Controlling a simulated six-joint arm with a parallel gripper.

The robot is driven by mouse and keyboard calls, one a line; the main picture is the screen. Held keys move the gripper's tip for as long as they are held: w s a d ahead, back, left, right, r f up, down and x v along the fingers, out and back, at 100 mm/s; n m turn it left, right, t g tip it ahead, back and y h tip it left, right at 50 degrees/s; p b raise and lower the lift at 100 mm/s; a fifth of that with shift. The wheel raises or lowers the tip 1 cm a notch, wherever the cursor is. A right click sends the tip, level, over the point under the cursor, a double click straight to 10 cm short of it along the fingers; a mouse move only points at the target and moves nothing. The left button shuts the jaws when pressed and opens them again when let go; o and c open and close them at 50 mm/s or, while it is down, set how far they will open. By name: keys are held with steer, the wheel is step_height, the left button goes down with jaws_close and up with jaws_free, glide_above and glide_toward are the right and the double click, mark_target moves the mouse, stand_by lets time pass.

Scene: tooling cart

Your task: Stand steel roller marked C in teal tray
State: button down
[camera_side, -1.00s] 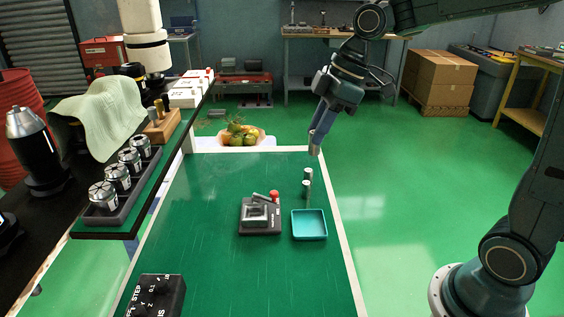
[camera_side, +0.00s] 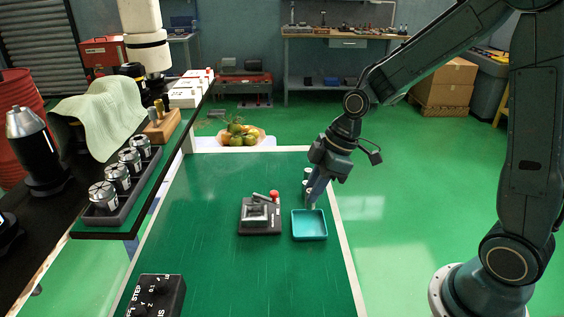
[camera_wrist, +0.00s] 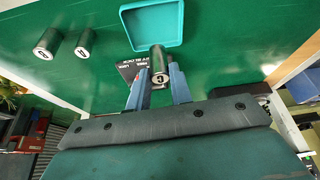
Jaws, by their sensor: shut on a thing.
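The steel roller marked C (camera_wrist: 159,66) is between the fingers of my gripper (camera_wrist: 158,88), which is shut on it; its marked end faces the wrist camera. In the side view my gripper (camera_side: 314,196) points down at the back edge of the teal tray (camera_side: 309,236). The tray looks empty and lies flat on the green bench. In the wrist view the tray (camera_wrist: 178,42) is just beyond the roller. I cannot tell whether the roller's lower end is over the tray or touching anything.
Two other steel rollers (camera_wrist: 48,43) (camera_wrist: 85,43) stand on the bench beside the tray, their letters hard to read. A dark fixture with a red knob (camera_side: 260,214) sits left of the tray. A black control box (camera_side: 157,297) is at the front left.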

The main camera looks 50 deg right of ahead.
mark_target(313, 206)
steer(key=shift+f, duration=0.95)
steer(key=shift+f, duration=1.9)
steer(key=shift+f, duration=0.1)
steer(key=c, duration=1.3)
jaws_free()
steer(key=shift+o, duration=0.2)
steer(key=v, duration=1.2)
steer(key=shift+r, duration=0.25)
